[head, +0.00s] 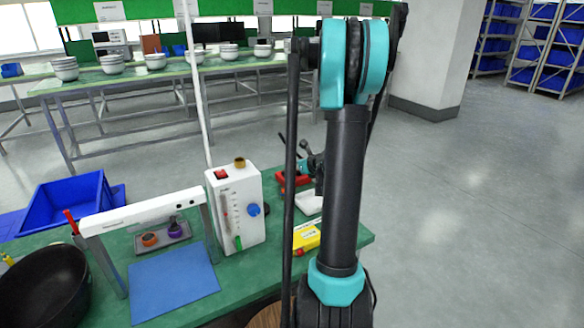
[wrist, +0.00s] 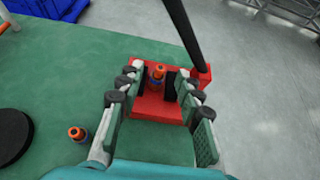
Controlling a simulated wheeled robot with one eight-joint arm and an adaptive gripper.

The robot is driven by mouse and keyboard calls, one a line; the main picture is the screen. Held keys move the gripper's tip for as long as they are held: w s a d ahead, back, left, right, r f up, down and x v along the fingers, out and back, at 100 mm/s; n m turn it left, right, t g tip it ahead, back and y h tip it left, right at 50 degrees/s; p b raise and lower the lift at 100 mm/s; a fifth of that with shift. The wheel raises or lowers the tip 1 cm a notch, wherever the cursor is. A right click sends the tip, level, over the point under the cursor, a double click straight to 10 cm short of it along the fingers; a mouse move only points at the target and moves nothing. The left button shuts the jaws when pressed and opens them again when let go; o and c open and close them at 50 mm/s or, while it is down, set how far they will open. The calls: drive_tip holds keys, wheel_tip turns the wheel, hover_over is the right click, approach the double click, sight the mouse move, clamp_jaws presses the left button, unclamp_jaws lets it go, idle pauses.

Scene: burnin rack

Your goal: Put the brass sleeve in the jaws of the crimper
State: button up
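The red crimper (wrist: 152,107) is ahead of my gripper in the wrist view, with dark jaws (wrist: 169,84) and a long black lever (wrist: 190,35). A small orange-brown sleeve-like piece (wrist: 157,75) stands upright at the jaws, between my fingers. A similar piece (wrist: 78,133) stands on the green mat, left of my gripper. I cannot tell which is the brass sleeve. My gripper (wrist: 160,80) is open, its fingers apart from the piece on both sides. In the head view the crimper (head: 293,181) is partly hidden by my arm.
A white instrument box (head: 236,205) with a brass-coloured cylinder (head: 240,163) on top stands left of my arm. A yellow item (head: 307,236) lies near the bench edge. A blue bin (head: 65,200), a black pan (head: 45,288) and a white frame (head: 140,213) are further left.

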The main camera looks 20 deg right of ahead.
drive_tip(key=v, duration=0.7)
drive_tip(key=shift+s+r, duration=0.15)
drive_tip(key=shift+s, duration=0.25)
